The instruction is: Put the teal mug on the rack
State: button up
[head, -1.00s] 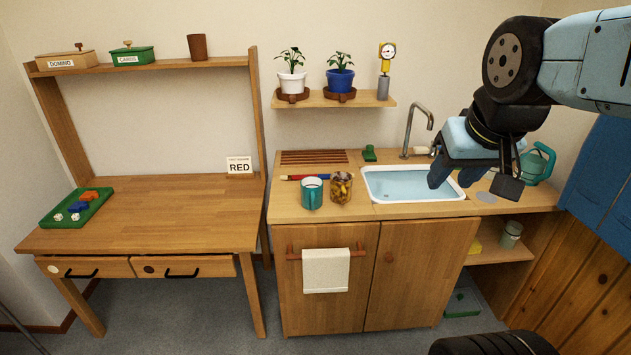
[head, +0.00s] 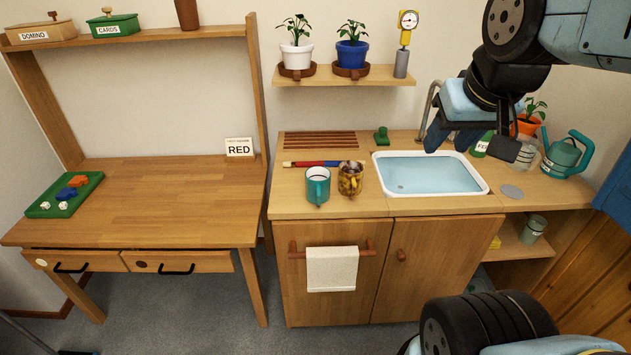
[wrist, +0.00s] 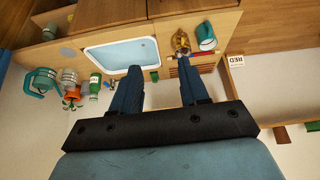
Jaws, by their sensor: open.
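The teal mug (head: 318,188) stands upright on the left part of the wooden counter. It also shows in the wrist view (wrist: 207,44), at the upper right. The rack is probably the row of reddish-brown slats (head: 320,140) at the back left of the counter, behind the mug; nothing stands on it. In the wrist view the slats (wrist: 190,68) are partly hidden by a finger. My gripper (head: 450,140) is open and empty, above the sink's back area, to the right of the mug and well apart from it.
A brown patterned jar (head: 350,180) stands close to the right of the mug. A red and blue rod (head: 322,163) lies between mug and slats. The sink basin (head: 430,174) is to the right. A shelf (head: 345,76) with potted plants hangs above the counter.

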jog(key=n+t+h, duration=0.9)
jog(key=n+h, duration=0.1)
jog(key=n, duration=1.7)
send_near(318, 200)
jog(key=shift+x, duration=4.65)
jog(key=shift+a+f, duration=0.1)
jog(key=shift+c, duration=0.2)
